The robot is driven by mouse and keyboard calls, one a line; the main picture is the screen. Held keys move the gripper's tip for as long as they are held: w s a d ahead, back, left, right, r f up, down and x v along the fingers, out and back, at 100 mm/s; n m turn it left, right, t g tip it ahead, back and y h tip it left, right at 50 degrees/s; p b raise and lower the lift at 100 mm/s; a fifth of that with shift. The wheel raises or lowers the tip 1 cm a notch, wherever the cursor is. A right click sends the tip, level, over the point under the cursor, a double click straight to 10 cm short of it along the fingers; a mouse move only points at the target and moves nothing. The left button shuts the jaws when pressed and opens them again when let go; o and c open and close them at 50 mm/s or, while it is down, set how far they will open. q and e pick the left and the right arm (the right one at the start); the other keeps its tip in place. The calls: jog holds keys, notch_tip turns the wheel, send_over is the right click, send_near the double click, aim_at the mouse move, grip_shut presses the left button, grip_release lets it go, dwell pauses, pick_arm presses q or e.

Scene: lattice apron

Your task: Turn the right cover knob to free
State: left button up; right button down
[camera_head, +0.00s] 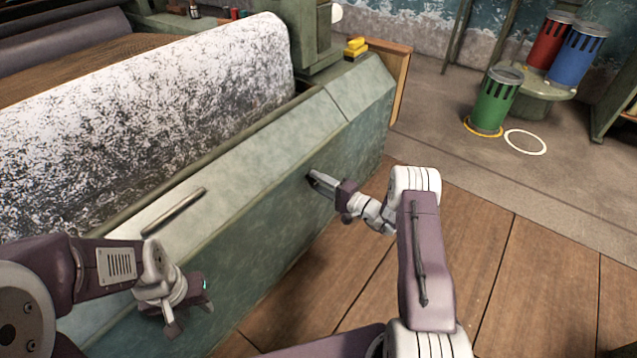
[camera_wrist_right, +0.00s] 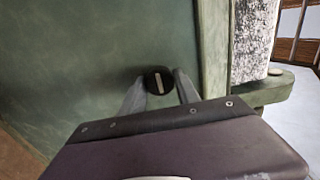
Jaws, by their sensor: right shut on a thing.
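The cover knob (camera_wrist_right: 158,80) is a small black disc with a pale bar mark on the green cover face. In the right wrist view the mark stands nearly upright. My right gripper (camera_head: 317,181) is shut on the knob, one finger on each side of it. In the head view the knob is mostly hidden by the fingers. The green cover (camera_head: 255,200) is a long sloped panel with a metal bar handle (camera_head: 174,211) on its top. My left gripper (camera_head: 189,317) is open and empty, in front of the cover at the lower left.
A large black-and-white speckled roll (camera_head: 150,110) lies behind the cover. Yellow blocks (camera_head: 355,48) sit at the cover's far end. Green (camera_head: 495,98), red (camera_head: 551,42) and blue (camera_head: 579,55) canisters stand at the upper right. The wooden floor (camera_head: 530,270) at the right is clear.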

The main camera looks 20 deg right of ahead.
jog(key=c, duration=0.9)
grip_release()
jog(key=p+v, duration=0.4)
jog(key=v, duration=0.5)
